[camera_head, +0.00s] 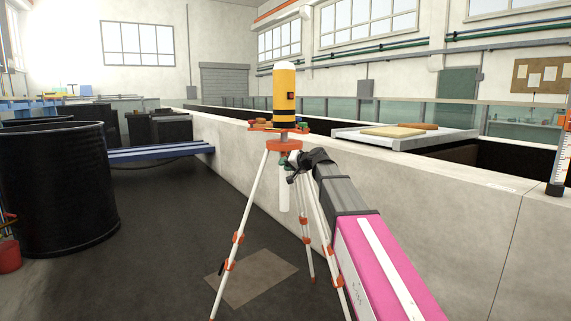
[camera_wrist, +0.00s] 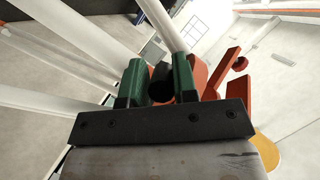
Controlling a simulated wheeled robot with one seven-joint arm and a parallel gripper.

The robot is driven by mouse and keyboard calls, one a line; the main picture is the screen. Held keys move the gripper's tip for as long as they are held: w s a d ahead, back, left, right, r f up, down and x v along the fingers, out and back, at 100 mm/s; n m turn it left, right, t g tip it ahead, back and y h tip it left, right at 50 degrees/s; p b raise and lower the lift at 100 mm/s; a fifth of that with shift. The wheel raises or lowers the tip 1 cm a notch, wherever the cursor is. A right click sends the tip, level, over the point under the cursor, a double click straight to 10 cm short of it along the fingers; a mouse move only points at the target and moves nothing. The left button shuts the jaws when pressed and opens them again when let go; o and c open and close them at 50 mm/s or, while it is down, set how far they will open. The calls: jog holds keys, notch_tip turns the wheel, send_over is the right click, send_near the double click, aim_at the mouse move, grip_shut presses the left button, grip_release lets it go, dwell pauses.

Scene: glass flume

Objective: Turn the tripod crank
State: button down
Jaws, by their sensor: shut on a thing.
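The tripod has white legs with orange clamps and an orange head (camera_head: 284,145); a yellow instrument (camera_head: 285,92) stands upright on it. In the wrist view, white legs (camera_wrist: 60,52) and orange tripod parts (camera_wrist: 225,70) lie beyond my gripper. My gripper (camera_head: 288,170) reaches in from the right, just under the tripod head. In the wrist view, the green fingers of my gripper (camera_wrist: 159,75) are shut on a dark round crank handle (camera_wrist: 162,85) between them. The rest of the crank is hidden behind the fingers and the dark mount.
A pale concrete wall (camera_head: 480,195) runs behind the tripod, with a board (camera_head: 405,137) across its top. A large black tank (camera_head: 60,188) stands at left. Blue beams (camera_head: 150,152) cross behind. The floor between tank and tripod is clear, apart from a flat brown patch (camera_head: 255,277).

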jog(key=w+d+f+n+t+h, duration=0.3)
jog(key=d+f+n+h, duration=0.1)
jog(key=n, duration=0.5)
jog(key=shift+f+h, duration=0.2)
jog(key=shift+h, duration=0.5)
dwell(0.4)
jog(key=c, duration=1)
grip_release()
jog(key=shift+s, duration=0.1)
jog(key=shift+f, duration=0.1)
jog(key=v, duration=1)
jog(key=shift+s+d, duration=0.15)
jog(key=shift+s, duration=0.2)
